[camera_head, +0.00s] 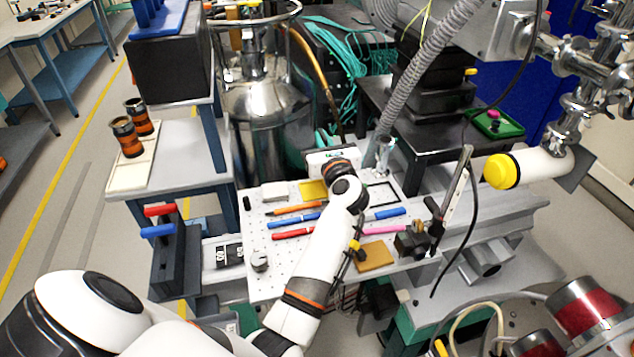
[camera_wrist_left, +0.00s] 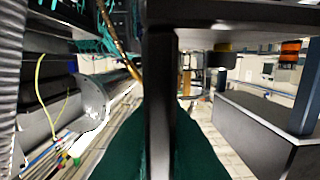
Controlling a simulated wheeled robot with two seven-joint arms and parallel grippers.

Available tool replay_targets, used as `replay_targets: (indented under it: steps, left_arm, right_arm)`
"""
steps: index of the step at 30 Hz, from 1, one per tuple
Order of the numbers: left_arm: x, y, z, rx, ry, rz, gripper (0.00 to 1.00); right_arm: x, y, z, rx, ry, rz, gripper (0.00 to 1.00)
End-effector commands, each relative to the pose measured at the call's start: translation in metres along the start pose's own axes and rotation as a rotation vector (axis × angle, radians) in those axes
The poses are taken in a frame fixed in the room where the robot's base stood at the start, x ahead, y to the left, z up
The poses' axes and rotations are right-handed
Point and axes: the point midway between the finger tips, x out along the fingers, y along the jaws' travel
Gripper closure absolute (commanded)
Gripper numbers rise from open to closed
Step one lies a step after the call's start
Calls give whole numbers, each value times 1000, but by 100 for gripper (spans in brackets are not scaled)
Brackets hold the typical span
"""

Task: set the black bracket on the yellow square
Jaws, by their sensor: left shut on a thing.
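My left arm reaches over the white perforated board (camera_head: 262,225) in the head view. My left gripper (camera_head: 328,158) is at the board's far edge, its fingertips mostly hidden behind the wrist. In the left wrist view, a dark upright bar, apparently the black bracket (camera_wrist_left: 160,85), stands between the dark green fingers, which are shut on it. A wide dark piece crosses above it; I cannot tell if it belongs to the bracket. The yellow square (camera_head: 313,189) lies flat on the board, just left of my wrist and partly covered. My right gripper is not in view.
Blue, red, orange and pink rods lie on the board. A tan square (camera_head: 375,256) and a black block (camera_head: 411,243) are near its front right. A black outlined square (camera_head: 383,193) is at right. A steel vessel (camera_head: 268,110) stands behind; a yellow-capped tube (camera_head: 500,171) juts in at right.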

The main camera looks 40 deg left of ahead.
Motion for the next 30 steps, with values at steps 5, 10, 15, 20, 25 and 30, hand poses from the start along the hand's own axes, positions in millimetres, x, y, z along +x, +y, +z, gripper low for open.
replay_targets:
  steps: [5, 10, 15, 20, 25, 30]
  left_arm:
    - [0, -1, 34, 7, 3, 0, 100]
    - [0, 0, 50, 5, 3, 1, 100]
    - [0, 0, 73, 6, 4, 2, 100]
    - [0, -1, 86, 2, 4, 2, 100]
    - [0, 0, 86, 1, 5, 1, 100]
    - [0, 0, 90, 0, 4, 2, 100]
  right_arm:
    - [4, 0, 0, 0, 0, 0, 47]
    - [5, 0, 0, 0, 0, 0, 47]
    - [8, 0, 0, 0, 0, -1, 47]
    - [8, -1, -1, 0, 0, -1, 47]
    - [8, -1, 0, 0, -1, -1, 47]
    - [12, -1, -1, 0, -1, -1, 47]
